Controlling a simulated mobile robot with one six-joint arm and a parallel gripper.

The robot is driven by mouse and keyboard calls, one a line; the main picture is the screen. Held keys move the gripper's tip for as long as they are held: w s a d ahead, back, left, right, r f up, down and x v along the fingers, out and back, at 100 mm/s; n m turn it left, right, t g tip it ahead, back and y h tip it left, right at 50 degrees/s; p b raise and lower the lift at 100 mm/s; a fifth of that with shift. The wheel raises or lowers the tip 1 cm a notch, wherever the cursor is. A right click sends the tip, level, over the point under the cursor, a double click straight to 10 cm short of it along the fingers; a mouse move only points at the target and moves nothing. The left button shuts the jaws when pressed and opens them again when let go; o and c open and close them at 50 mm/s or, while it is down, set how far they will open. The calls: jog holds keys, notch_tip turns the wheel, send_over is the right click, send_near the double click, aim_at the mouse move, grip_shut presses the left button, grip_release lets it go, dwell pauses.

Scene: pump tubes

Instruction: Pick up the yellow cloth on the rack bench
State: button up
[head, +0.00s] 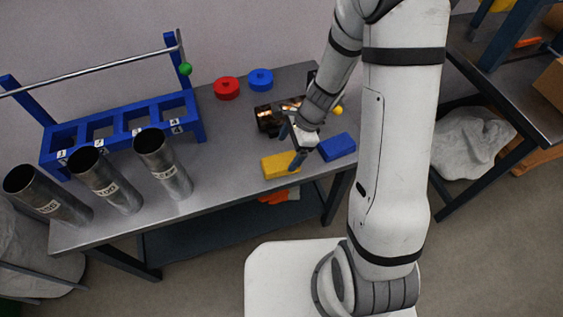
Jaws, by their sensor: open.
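The yellow cloth (278,166) lies on the grey rack bench (228,150), near its front edge toward the right end. It looks like a folded, flat block. My gripper (291,147) is open and right above the cloth's right part, with one finger in front of its right end. I cannot tell whether that finger touches the cloth. No object shows between the fingers. Part of the cloth's right end is hidden behind the finger.
A blue block-like cloth (337,147) lies just right of the gripper. Red (227,88) and blue (260,79) rings sit at the back. A blue rack (115,147) and metal tubes (163,163) stand left. Bare bench lies left of the cloth.

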aim_at(281, 161)
jog(key=x, duration=0.4)
jog(key=b+x, duration=0.1)
jog(key=x, duration=0.1)
jog(key=shift+w+d+f, duration=0.15)
jog(key=shift+w+f, duration=0.1)
jog(key=shift+f, duration=0.05)
jog(key=c, duration=1.1)
